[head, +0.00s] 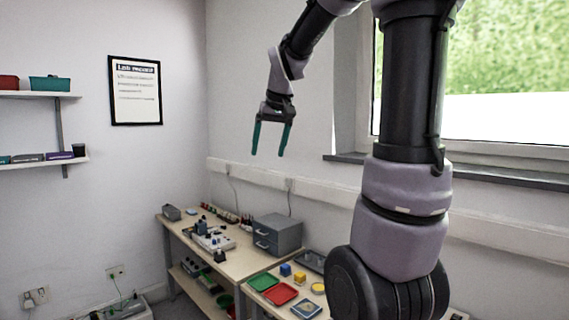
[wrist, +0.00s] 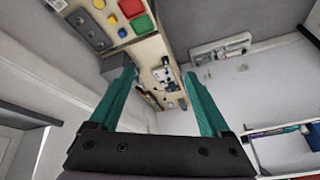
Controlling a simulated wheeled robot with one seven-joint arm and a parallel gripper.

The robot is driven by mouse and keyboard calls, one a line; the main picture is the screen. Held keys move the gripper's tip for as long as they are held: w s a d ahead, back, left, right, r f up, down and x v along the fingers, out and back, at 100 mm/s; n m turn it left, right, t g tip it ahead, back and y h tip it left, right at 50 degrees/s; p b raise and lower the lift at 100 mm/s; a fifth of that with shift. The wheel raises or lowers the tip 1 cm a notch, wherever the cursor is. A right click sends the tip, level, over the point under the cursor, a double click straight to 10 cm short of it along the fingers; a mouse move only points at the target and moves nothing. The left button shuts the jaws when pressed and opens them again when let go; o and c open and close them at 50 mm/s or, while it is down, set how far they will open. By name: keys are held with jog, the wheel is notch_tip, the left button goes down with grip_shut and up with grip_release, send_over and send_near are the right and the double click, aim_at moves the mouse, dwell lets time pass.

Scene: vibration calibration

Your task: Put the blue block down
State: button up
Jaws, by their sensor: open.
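The blue block (head: 285,270) rests on the near table, beside a yellow block (head: 299,277). In the wrist view the blue block (wrist: 122,32) is small, on the wooden top near the upper left. My gripper (head: 269,154) hangs high in the air, well above the tables and apart from the block. Its two green fingers are spread with nothing between them; they also show in the wrist view (wrist: 160,72).
A green tray (head: 263,282), a red tray (head: 281,294) and a yellow round piece (head: 318,288) lie on the near table. A grey drawer box (head: 277,234) stands behind. Wall shelves (head: 40,95) are at left. The air around my gripper is clear.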

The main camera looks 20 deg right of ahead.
jog(key=s+a+m+t, duration=0.1)
jog(key=s, duration=0.8)
jog(key=s+a+f+m+t+y, duration=0.1)
jog(key=s+a, duration=0.1)
jog(key=s, duration=0.8)
jog(key=shift+a+f+m, duration=0.3)
jog(key=shift+m, duration=0.1)
jog(key=shift+w, duration=0.2)
